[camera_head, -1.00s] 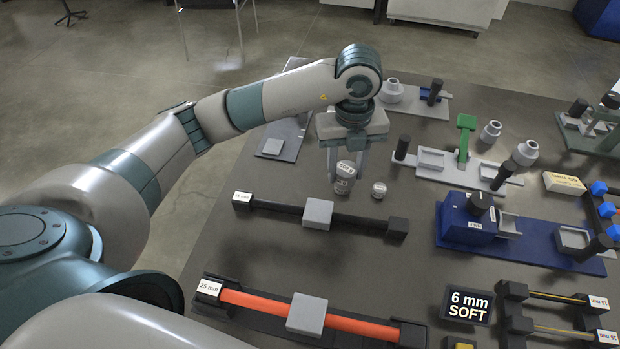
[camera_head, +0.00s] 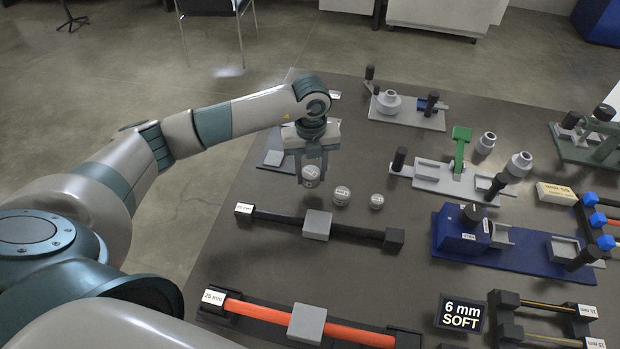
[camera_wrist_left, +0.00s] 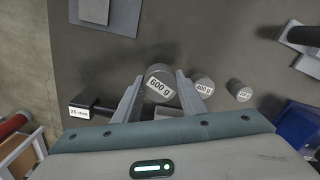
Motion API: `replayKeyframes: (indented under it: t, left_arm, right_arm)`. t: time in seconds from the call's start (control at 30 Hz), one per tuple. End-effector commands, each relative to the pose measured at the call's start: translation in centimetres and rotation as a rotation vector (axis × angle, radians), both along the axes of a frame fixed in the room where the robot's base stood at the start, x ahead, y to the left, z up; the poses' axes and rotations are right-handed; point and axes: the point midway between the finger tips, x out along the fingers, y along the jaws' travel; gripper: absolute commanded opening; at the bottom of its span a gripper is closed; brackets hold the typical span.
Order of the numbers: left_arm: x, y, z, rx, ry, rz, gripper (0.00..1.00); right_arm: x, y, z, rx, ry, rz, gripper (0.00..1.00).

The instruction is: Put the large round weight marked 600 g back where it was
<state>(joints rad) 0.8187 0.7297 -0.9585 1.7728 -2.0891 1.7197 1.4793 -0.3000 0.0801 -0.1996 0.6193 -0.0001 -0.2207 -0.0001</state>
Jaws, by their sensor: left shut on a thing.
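The large round weight marked 600 g (camera_wrist_left: 159,84) is a grey cylinder with a white label, seen in the left wrist view between my fingertips. In the head view the weight (camera_head: 311,174) shows at the bottom of my left gripper (camera_head: 312,168), which is shut on it. It is at the left end of a row of weights. A middle-sized weight (camera_head: 341,195) stands just to its right and a smaller weight (camera_head: 376,201) stands further right. I cannot tell whether the 600 g weight touches the table. My right gripper is not in view.
A black cable sample with a grey block (camera_head: 317,225) lies in front of the weights. A grey plate (camera_head: 273,158) is behind and left of my gripper. A grey fixture with a green handle (camera_head: 461,140) stands to the right. Dark table (camera_head: 375,155) is bare between.

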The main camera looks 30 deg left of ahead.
Motion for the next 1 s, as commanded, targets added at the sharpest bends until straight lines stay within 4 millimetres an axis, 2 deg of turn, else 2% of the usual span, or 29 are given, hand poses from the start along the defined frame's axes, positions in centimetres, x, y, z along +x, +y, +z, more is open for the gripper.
replayKeyframes:
  t: [0.43, 0.8, 1.0]
  left_arm:
    - [0.1, 0.2, -0.3, 0.0, -0.001, 0.0, 0.0]
    - [0.1, 0.2, -3.8, -0.001, -0.001, -0.001, 0.0]
    - [0.2, 0.2, -4.1, -0.001, -0.002, -0.001, 0.0]
  right_arm:
    - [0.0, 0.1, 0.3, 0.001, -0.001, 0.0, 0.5]
    - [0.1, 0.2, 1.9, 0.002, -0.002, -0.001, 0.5]
    - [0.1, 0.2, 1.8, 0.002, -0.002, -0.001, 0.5]
